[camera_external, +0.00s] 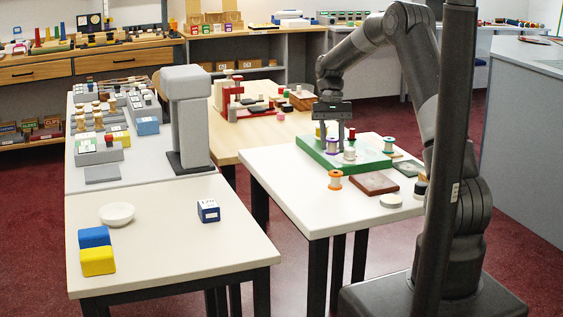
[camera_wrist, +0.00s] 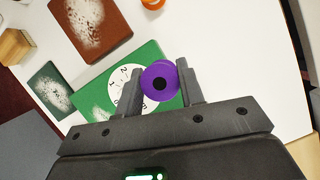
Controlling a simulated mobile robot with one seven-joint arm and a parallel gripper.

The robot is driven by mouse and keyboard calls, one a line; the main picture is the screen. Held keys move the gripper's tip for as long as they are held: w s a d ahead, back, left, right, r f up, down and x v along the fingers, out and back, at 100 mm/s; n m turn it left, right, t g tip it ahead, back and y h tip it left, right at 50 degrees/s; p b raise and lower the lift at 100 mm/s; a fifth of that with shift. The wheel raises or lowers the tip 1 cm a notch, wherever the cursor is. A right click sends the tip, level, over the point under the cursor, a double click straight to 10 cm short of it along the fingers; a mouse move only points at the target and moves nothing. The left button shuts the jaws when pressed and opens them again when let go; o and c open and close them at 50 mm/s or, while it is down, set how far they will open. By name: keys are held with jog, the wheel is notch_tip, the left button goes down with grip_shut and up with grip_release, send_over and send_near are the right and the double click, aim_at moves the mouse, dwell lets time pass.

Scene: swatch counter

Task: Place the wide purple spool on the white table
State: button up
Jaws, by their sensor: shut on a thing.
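The purple spool (camera_wrist: 160,82) is seen end-on between the fingers of my gripper (camera_wrist: 160,88) in the wrist view, and the gripper is shut on it. A white disc with digits on a green board (camera_wrist: 110,75) lies below or behind it. In the external view my gripper (camera_external: 338,140) points down over the green board (camera_external: 372,160); I cannot clearly make out the purple spool there. The white table (camera_external: 285,180) carries the board. Its bare white top (camera_wrist: 225,50) also shows in the wrist view.
An orange-and-white spool (camera_external: 335,180), a brown tray (camera_external: 372,183), a white disc (camera_external: 390,201) and a white-and-green spool (camera_external: 389,145) stand around the board. The table's left and front areas are bare. A beige table (camera_external: 170,250) stands at front left.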

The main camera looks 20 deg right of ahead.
jog(key=a+m, duration=0.1)
jog(key=a, duration=0.4)
jog(key=a+m, duration=0.1)
jog(key=a, duration=0.3)
jog(key=w+a+m+y, duration=0.1)
jog(key=a, duration=0.4)
jog(key=shift+a+f+m+t, duration=0.15)
jog(key=shift+a+m+t, duration=0.15)
jog(key=shift+a, duration=0.05)
jog(key=s+a+m+t+y, duration=0.25)
jog(key=a+m, duration=0.25)
jog(key=a, duration=1.5)
send_near(173, 221)
jog(key=shift+s+a+m+g+h, duration=0.2)
jog(key=shift+a+m+g+h, duration=0.2)
jog(key=shift+a, duration=0.4)
jog(key=shift+a+f, duration=0.4)
jog(key=shift+a, duration=0.05)
jog(key=shift+f, duration=1.9)
jog(key=shift+f, duration=0.15)
jog(key=o, duration=1)
